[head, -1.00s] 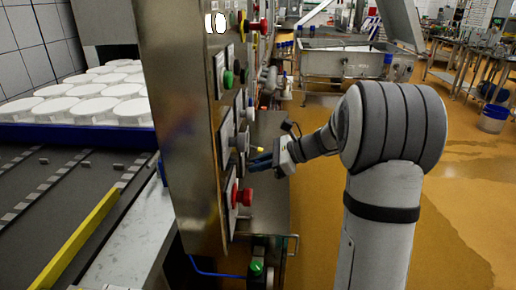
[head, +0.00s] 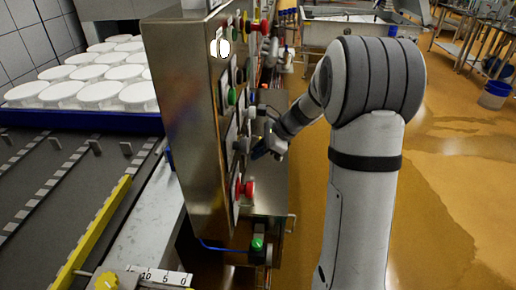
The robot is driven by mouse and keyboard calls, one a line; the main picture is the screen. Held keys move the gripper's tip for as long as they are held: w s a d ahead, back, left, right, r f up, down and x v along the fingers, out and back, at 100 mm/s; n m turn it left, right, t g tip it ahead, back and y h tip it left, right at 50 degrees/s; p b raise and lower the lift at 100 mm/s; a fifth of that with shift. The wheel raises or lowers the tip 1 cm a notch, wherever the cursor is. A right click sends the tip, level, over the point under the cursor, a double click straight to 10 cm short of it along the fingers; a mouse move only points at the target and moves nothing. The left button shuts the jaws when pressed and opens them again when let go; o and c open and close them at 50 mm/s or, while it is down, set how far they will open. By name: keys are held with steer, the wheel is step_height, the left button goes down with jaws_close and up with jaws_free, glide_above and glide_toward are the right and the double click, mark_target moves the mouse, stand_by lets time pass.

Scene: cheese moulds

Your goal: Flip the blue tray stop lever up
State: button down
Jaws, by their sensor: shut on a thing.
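The control cabinet (head: 185,110) stands in the middle, with its panel of knobs and buttons facing right. My gripper (head: 262,148) is close to this panel, between the green button (head: 232,96) and the red button (head: 247,189). Whether the lever points up or down cannot be made out. The blue tray (head: 90,122) is at the left, carrying rows of white round moulds (head: 100,93).
A dark conveyor (head: 60,180) with a yellow rail (head: 95,235) runs at the left front. A small box with a green button (head: 258,243) sits below the panel. The orange floor (head: 450,220) is open at right. A blue bucket (head: 492,95) stands farther back.

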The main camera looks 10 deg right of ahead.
steer(key=c, duration=1.4)
jaws_free()
steer(key=v, duration=0.7)
steer(key=shift+s+d+r+p, duration=0.1)
steer(key=shift+d+r+p, duration=0.15)
steer(key=shift+p, duration=0.1)
steer(key=s+a+r+n+h+p, duration=0.1)
steer(key=s+r+n+h+p, duration=0.1)
steer(key=s+n, duration=0.4)
steer(key=s+a+r+n+h+p, duration=0.1)
steer(key=s+r+n+h+p, duration=0.1)
steer(key=s+n, duration=0.5)
steer(key=s+a+r+n+h+p, duration=0.2)
steer(key=s+n, duration=0.5)
steer(key=s, duration=0.6)
steer(key=shift+s+g+h, duration=0.2)
steer(key=shift+g+h, duration=0.1)
steer(key=shift+h, duration=0.2)
